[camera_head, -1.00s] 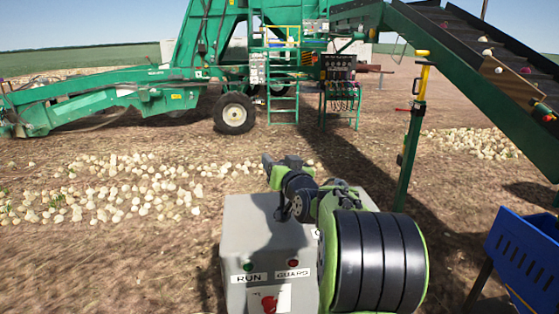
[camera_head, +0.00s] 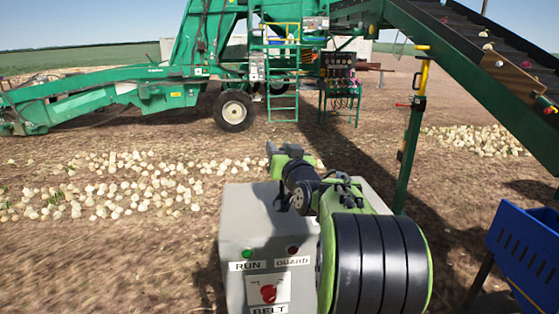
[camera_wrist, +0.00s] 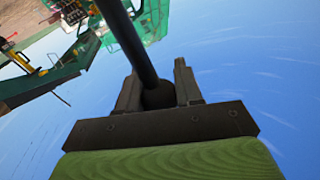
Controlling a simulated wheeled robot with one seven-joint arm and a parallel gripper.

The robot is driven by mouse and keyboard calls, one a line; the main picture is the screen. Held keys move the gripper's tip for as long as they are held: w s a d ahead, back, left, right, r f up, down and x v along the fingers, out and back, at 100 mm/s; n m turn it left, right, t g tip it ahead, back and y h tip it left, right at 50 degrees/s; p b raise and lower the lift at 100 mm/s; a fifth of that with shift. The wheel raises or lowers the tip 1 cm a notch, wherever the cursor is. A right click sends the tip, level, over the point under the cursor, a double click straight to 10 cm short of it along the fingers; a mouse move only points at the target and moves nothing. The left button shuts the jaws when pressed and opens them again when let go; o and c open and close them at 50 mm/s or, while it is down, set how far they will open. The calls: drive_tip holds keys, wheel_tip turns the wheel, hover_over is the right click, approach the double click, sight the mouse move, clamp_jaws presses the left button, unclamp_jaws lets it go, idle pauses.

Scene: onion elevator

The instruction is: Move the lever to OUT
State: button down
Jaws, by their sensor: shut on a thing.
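In the wrist view, a dark rod (camera_wrist: 124,36) with a rounded dark end runs from the top edge down between the two fingers of my gripper (camera_wrist: 156,72). I take it to be the lever. My gripper is shut on it near the rounded end. No OUT mark is readable in any view. In the head view my arm reaches over a grey control box (camera_head: 236,222), and neither the lever nor my fingers can be made out there.
The box front has RUN and GUARD labels and a red button (camera_head: 268,293) above a BELT label. A blue bin (camera_head: 525,250) stands at right. A green conveyor (camera_head: 470,80) slopes across the upper right, held by a post. Onions (camera_head: 110,185) lie on the ground.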

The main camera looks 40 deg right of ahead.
drive_tip(key=s+a+t+b, duration=0.1)
drive_tip(key=b, duration=0.3)
drive_tip(key=s+a+t+b, duration=0.1)
drive_tip(key=s+b, duration=0.1)
drive_tip(key=b, duration=0.2)
drive_tip(key=s+a+f+b, duration=0.1)
drive_tip(key=b, duration=0.4)
drive_tip(key=shift+s+a+n+t+h, duration=0.1)
drive_tip(key=shift+s+n+t+h, duration=0.2)
drive_tip(key=shift+t+h, duration=0.1)
drive_tip(key=shift+r, duration=0.1)
drive_tip(key=c, duration=1.1)
unclamp_jaws()
drive_tip(key=o, duration=0.3)
drive_tip(key=shift+s+a, duration=0.1)
drive_tip(key=shift+o, duration=0.2)
